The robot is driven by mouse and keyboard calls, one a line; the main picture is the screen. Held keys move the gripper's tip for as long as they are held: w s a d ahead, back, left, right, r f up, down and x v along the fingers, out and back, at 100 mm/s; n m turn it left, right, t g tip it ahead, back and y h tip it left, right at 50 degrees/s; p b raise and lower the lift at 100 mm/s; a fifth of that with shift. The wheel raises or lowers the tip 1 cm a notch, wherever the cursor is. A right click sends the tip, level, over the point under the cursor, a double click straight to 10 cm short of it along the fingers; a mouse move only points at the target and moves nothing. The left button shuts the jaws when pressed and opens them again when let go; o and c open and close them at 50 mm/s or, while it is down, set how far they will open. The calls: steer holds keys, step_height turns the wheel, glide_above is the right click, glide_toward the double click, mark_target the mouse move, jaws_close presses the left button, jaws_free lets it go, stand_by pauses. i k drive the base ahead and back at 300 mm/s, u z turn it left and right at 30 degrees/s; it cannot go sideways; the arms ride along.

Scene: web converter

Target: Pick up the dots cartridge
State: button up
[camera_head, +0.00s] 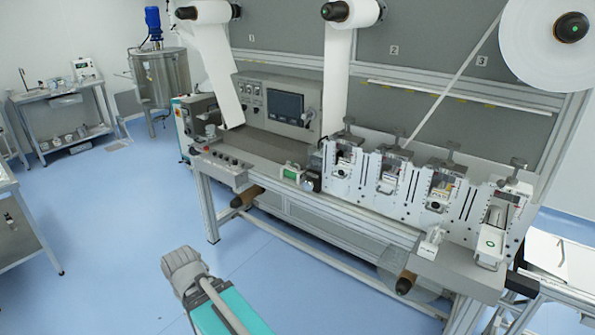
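No part in view is clearly labelled as the dots cartridge, and I cannot tell which one it is. A small white unit with a green face (291,172) sits on the machine's front ledge, left of the slotted modules. A white block with a green dot (490,246) sits at the right end of the modules. A small white part (430,242) stands on the front ledge below the modules. Parts of my own grey and teal arm and body show at the bottom centre, apart from the machine. My gripper cannot be made out.
The web converter (262,160) spans the middle and right, with white rolls (547,45) above. Rollers (405,282) stick out from its lower front. A bench (20,235) stands at the left edge. A white table (560,262) is at right. Blue floor (110,240) is clear at left.

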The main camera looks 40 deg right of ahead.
mark_target(295, 174)
steer(key=z, duration=0.25)
steer(key=i, duration=0.7)
steer(key=z, duration=0.65)
steer(key=i, duration=0.55)
steer(key=z, duration=0.7)
steer(key=i, duration=0.5)
steer(key=z, duration=0.3)
steer(key=k, duration=0.95)
steer(key=z, duration=0.15)
steer(key=i, duration=0.2)
